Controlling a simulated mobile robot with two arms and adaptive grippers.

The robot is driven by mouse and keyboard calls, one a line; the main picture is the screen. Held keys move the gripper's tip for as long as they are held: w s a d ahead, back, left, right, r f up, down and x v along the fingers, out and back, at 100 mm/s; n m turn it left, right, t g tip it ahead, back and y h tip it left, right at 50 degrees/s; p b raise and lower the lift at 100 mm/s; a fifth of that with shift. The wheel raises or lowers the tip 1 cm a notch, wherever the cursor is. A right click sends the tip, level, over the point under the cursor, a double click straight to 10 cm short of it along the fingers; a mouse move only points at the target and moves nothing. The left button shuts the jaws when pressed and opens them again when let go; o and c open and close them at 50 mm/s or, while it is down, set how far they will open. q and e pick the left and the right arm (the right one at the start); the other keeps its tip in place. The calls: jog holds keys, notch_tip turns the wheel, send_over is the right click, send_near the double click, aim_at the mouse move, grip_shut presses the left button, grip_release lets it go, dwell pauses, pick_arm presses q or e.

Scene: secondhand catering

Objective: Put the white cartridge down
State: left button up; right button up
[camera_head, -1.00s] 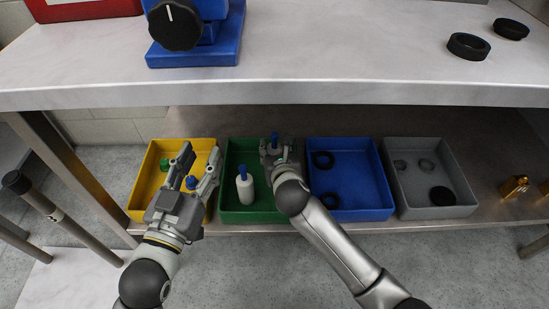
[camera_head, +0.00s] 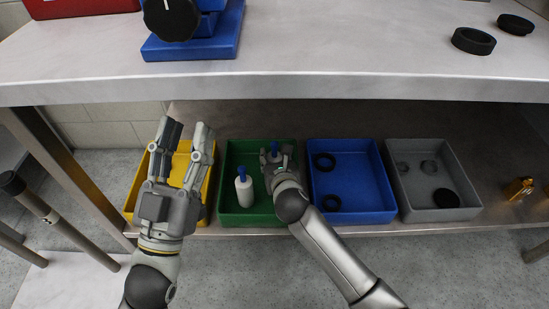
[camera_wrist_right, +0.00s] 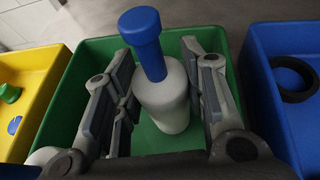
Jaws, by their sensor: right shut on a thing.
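A white cartridge with a blue cap (camera_wrist_right: 160,92) stands between the fingers of my right gripper (camera_wrist_right: 155,65) in the right wrist view. My right gripper (camera_head: 278,156) is shut on it inside the green bin (camera_head: 226,205). In the head view mostly its blue cap shows; the fingers hide the rest. I cannot tell whether its base touches the bin floor. A second white cartridge with a blue cap (camera_head: 244,188) stands to the left in the same bin. My left gripper (camera_head: 187,135) is open and empty, its fingers over the yellow bin (camera_head: 131,197).
A blue bin (camera_head: 370,195) with black rings and a grey bin (camera_head: 450,175) stand to the right on the lower shelf. A brass-coloured item (camera_head: 520,188) is farther right. The tabletop (camera_head: 350,60) overhangs the shelf. Green and blue pieces lie in the yellow bin (camera_wrist_right: 35,75).

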jog(key=shift+f, duration=0.1)
jog(key=o, duration=1)
jog(key=shift+o, duration=0.2)
